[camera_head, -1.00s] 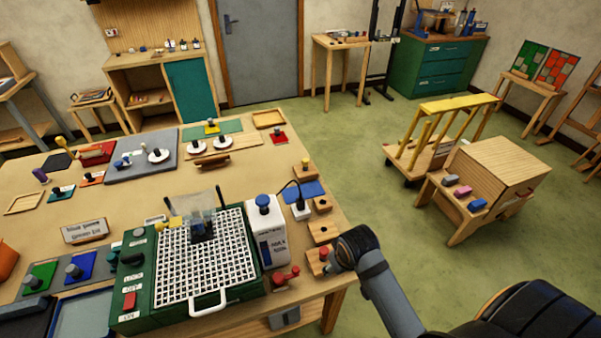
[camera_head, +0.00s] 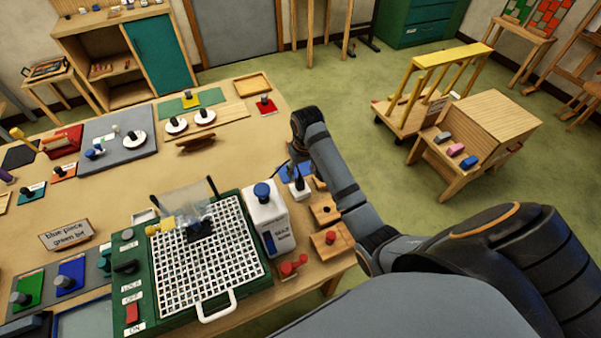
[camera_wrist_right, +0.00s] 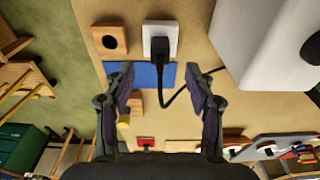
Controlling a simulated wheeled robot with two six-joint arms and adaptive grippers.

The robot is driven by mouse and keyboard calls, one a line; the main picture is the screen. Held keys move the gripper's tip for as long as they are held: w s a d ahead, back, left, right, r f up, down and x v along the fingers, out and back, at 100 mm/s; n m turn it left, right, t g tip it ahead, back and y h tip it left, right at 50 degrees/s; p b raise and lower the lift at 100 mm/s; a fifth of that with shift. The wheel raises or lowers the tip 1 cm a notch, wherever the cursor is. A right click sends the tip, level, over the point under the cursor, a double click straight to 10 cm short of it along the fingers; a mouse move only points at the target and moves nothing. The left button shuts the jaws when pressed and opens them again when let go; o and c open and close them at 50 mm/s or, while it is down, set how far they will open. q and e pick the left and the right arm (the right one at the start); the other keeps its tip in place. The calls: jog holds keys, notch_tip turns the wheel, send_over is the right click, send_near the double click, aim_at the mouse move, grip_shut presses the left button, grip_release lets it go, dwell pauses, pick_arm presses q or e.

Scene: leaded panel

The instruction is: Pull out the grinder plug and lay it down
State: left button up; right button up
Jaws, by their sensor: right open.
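The black grinder plug (camera_wrist_right: 159,45) sits in the white socket (camera_wrist_right: 175,32) in the right wrist view, its black cord curling to the right. In the head view the socket (camera_head: 300,190) is at the table's right edge, partly hidden by my gripper. My right gripper (camera_wrist_right: 162,76) is open and empty, its two fingers apart, with the plug ahead of the gap between them and not touched. The blue mat (camera_wrist_right: 150,75) lies beside the socket. The grinder (camera_head: 205,252), a green box with a white grid top, stands on the table. My left gripper is out of view.
Wooden blocks (camera_head: 326,211) and a red-knobbed block (camera_head: 331,242) line the table's right edge. A yellow-railed cart (camera_head: 420,110) stands on the floor beyond.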

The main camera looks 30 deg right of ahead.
aim_at(300, 180)
jog(key=f, duration=0.2)
jog(key=w+f, duration=0.1)
jog(key=f, duration=0.1)
jog(key=shift+w+p, duration=0.1)
jog(key=shift+p, duration=0.3)
jog(key=f, duration=0.3)
jog(key=shift+w+f+p, duration=0.2)
jog(key=shift+w+p, duration=0.1)
jog(key=shift+w, duration=0.05)
jog(key=shift+f, duration=0.15)
jog(key=shift+c, duration=1.3)
jog(key=c, duration=0.5)
grip_shut()
grip_release()
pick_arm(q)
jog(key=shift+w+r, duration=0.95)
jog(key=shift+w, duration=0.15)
pick_arm(e)
grip_shut()
